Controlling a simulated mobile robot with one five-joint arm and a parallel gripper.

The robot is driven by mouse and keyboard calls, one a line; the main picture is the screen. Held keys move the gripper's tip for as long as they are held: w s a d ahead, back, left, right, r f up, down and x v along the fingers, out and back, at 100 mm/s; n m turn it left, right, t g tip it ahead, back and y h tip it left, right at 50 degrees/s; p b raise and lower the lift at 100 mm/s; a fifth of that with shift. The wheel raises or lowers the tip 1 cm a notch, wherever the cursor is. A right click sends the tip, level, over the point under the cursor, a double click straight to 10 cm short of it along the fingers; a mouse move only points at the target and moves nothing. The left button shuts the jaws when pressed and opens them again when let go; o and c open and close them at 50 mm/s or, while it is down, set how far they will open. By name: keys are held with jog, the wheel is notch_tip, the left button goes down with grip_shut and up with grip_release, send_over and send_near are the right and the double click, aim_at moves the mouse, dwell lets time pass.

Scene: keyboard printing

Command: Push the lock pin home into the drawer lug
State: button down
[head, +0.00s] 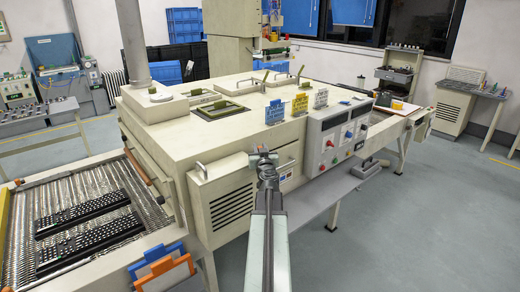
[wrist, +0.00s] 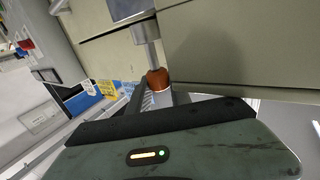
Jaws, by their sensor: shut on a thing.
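In the wrist view the lock pin shows as a grey metal shaft with a rust-brown knob (wrist: 157,79). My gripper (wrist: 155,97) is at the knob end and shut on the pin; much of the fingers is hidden. The far end of the shaft meets a grey metal block, likely the drawer lug (wrist: 128,9). How deep the pin sits in it cannot be told. In the head view my gripper (head: 263,158) is at the upper front of the cream machine, by the louvred drawer front (head: 232,205); it hides the pin and lug there.
The cream machine (head: 190,130) fills the middle, with a control panel (head: 335,140) to the right of my arm. A conveyor with two black keyboards (head: 85,212) is at left, with orange and blue brackets (head: 165,272) near it. The floor at right is clear.

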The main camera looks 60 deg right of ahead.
jog(key=shift+r+p, duration=1.15)
jog(key=shift+f, duration=0.1)
jog(key=shift+f+b, duration=0.25)
jog(key=shift+b, duration=0.1)
dwell(0.6)
jog(key=shift+f+b, duration=0.9)
jog(key=shift+r, duration=0.15)
dwell(3.0)
jog(key=shift+r+p, duration=1.1)
jog(key=shift+p, duration=0.15)
